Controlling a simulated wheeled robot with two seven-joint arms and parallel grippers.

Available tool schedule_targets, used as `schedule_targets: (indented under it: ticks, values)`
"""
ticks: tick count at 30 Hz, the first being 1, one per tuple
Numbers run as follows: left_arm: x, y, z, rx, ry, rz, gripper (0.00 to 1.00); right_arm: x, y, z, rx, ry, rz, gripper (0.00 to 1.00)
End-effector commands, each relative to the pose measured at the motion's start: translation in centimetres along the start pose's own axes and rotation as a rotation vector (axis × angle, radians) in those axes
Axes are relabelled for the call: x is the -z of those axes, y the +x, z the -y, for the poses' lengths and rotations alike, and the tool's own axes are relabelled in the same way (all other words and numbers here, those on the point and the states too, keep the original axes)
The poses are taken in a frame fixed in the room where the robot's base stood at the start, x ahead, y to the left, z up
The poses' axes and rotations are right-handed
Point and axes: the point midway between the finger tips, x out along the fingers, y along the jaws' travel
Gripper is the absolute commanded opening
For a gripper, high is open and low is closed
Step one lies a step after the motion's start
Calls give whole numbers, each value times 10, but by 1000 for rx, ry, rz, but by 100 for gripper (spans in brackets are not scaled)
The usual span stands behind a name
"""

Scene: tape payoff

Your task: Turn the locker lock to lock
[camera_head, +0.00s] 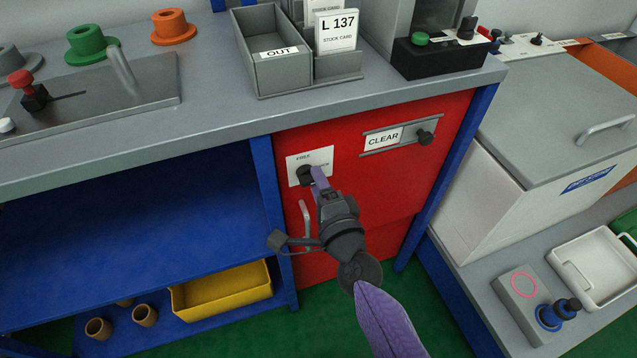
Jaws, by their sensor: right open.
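The red locker (380,205) is set under the grey bench. Its lock, a dark knob (304,174), sits on a white plate (322,158) marked FREE on the locker's front. My right gripper (314,180) is open, with its fingertips right at the knob. It partly covers the knob and the lower plate, so I cannot tell whether it touches the knob. A light handle (305,222) is on the locker door just left of my gripper. My left gripper is not in view.
A slide with a CLEAR label (384,139) and a dark knob (425,137) is on the locker's upper right. Above stands a grey OUT tray (270,72) on the bench (215,110). A yellow bin (222,293) is on the blue shelf at lower left.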

Motion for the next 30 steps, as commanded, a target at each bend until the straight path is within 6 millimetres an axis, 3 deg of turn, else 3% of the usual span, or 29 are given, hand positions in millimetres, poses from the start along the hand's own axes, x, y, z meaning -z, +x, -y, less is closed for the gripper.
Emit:
schedule_targets:
  ticks: [13,18,30]
  values:
    - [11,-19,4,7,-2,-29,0,0,-89,0,-3,-3,2,54]
    - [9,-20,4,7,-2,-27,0,0,-98,0,-1,0,2,54]
    - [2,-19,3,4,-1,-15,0,0,-97,0,-1,0,1,54]
